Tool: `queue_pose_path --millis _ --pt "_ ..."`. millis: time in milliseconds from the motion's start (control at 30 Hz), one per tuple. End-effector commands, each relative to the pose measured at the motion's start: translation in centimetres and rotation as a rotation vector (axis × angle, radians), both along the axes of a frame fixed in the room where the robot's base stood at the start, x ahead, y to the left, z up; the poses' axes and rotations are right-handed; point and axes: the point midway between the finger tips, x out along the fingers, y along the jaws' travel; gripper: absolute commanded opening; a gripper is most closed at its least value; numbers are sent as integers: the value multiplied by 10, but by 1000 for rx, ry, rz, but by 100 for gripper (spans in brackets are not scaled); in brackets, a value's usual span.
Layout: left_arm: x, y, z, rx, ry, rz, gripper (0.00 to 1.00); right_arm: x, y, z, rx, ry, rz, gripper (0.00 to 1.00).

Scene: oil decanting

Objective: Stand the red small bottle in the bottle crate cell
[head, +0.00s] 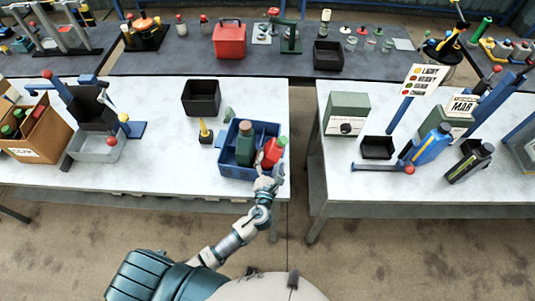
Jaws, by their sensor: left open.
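The red small bottle (273,151) is at the right side of the blue bottle crate (233,171) on the left white table. It looks slightly tilted, and its lower part is partly hidden by my gripper and the crate wall, so I cannot tell whether it rests on the cell floor. A dark green bottle (245,146) stands in the crate to its left. My left gripper (268,170) is open, just in front of the red bottle at the crate's near right corner. I cannot tell whether it touches the bottle. My right gripper is not in view.
A black bin (201,98) and a yellow-tipped funnel or oil can (205,131) stand behind and left of the crate. A cardboard box (38,135) is at the far left. A gap separates this table from the right table (340,180). The table's front middle is clear.

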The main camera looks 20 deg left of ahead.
Motion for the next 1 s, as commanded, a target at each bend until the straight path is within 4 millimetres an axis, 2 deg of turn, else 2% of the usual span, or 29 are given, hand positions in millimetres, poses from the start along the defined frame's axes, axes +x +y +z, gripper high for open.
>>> queue_pose_path --millis 133,267,533,567,867,900,1000 --pt "23 8 7 0 -3 2 83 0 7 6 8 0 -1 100" --pt "40 10 5 0 -2 1 83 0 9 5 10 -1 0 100" --pt "44 11 5 -1 -1 0 83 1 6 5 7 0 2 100" --pt "44 11 5 -1 -1 0 81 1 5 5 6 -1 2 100" --pt "44 11 4 0 0 0 6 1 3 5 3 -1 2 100" --pt "44 11 4 0 0 0 0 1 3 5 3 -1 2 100" --pt "44 11 5 0 -3 1 0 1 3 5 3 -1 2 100"
